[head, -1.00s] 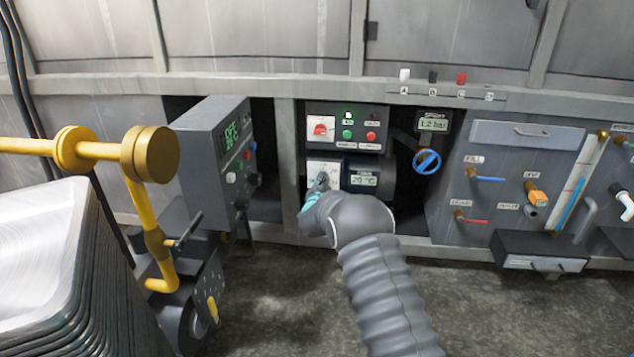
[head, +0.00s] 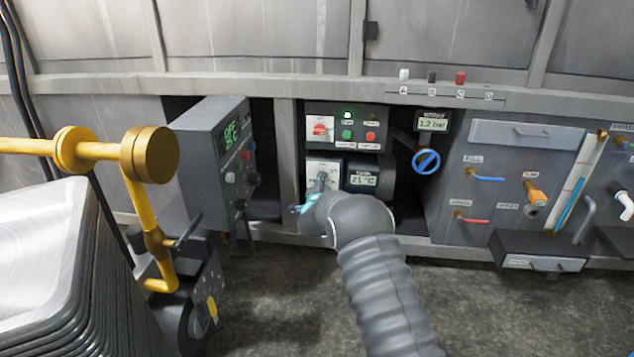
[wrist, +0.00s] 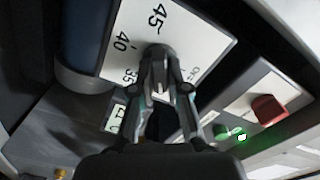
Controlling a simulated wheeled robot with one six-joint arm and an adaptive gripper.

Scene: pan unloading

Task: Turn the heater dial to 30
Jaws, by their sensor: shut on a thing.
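The heater dial's white scale plate (head: 322,165) is on the lower part of the grey wall panel. In the wrist view the plate (wrist: 187,35) shows 45, 40 and 35, with more marks partly covered. The dark dial knob (wrist: 155,52) is mostly hidden behind my fingers, and I cannot read where it points. My gripper (wrist: 156,68) is shut on the knob. In the head view my gripper (head: 319,184) is at the plate, partly behind my wrist. The display (head: 363,179) beside the plate seems to read 21 °C.
Above the plate is a panel with a red switch (head: 320,129), a green button (head: 347,135) and a red button (head: 370,137). A blue handwheel (head: 426,162) is to the right. A control box (head: 215,150) juts out at left.

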